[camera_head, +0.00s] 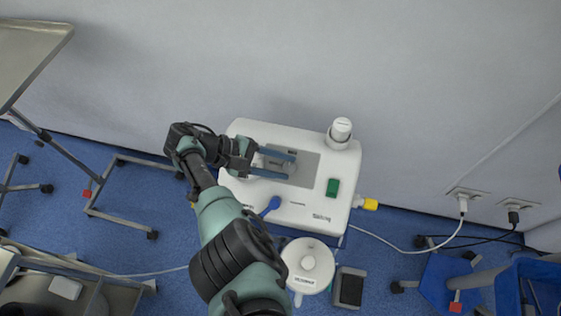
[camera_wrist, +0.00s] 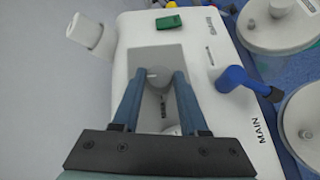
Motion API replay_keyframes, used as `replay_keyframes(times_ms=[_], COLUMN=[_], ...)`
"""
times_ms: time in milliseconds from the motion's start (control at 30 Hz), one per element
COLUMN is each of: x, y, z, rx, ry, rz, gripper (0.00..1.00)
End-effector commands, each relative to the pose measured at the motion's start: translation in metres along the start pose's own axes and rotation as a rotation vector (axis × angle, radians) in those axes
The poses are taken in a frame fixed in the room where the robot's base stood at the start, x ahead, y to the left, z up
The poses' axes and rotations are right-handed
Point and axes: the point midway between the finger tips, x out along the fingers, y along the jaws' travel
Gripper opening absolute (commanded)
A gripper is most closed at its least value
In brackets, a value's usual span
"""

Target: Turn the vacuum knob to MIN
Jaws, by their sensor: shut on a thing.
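The white suction unit (camera_head: 310,208) stands against the wall in the head view, and its body also shows in the wrist view (camera_wrist: 215,60). The grey vacuum knob (camera_wrist: 158,77) sits in a recessed grey panel, with a pale pointer mark towards its upper left in the wrist view. My gripper (camera_wrist: 158,80) has its two blue fingers on either side of the knob and is shut on it. In the head view my gripper (camera_head: 285,165) reaches the panel from the left, and its fingers partly hide the knob. The MIN marking cannot be read.
A green switch (camera_head: 333,187), a white cylindrical fitting (camera_head: 340,130) and a blue lever (camera_head: 270,205) are on the unit. A lidded white canister (camera_head: 308,266) and a dark foot pedal (camera_head: 349,288) are in front. A wheeled frame (camera_head: 122,190) stands left.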

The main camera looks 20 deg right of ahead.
Motion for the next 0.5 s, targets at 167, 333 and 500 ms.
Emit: replay_keyframes(times_ms=[167,333,500], x=[0.0035,0.0036,0.0030], y=[-0.0017,-0.0018,-0.0016], z=[0.0000,0.0001,0.0001], rx=[-0.006,-0.006,-0.005], ry=[-0.002,-0.002,-0.002], rz=[0.002,0.001,0.001], gripper=[0.00,0.00,0.66])
